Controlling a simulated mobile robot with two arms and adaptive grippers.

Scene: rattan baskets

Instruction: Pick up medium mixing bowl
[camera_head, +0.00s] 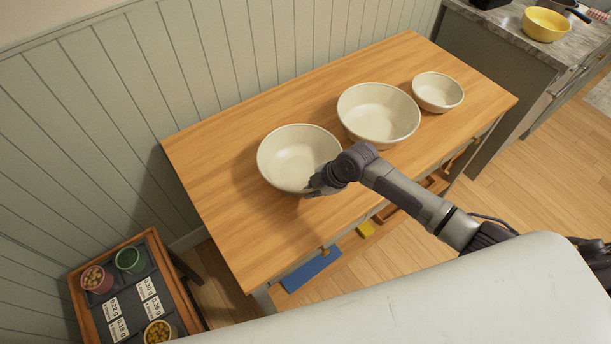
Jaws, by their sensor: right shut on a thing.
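Three cream mixing bowls are on the wooden table. The medium mixing bowl (292,152) is the left one, upright and empty. The large bowl (378,108) is in the middle and the small bowl (438,90) is at the right. My right gripper (315,188) is shut on the near right rim of the medium bowl; its fingertips are partly hidden by my wrist. I cannot tell whether the bowl touches the table. My left gripper is not in view.
The wooden table (225,215) has free room at its left and front left. Behind it is a panelled wall (140,75). A tray (92,318) with small pots and price cards stands at the lower left. A yellow bowl (545,24) sits on a counter (500,30) at the upper right.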

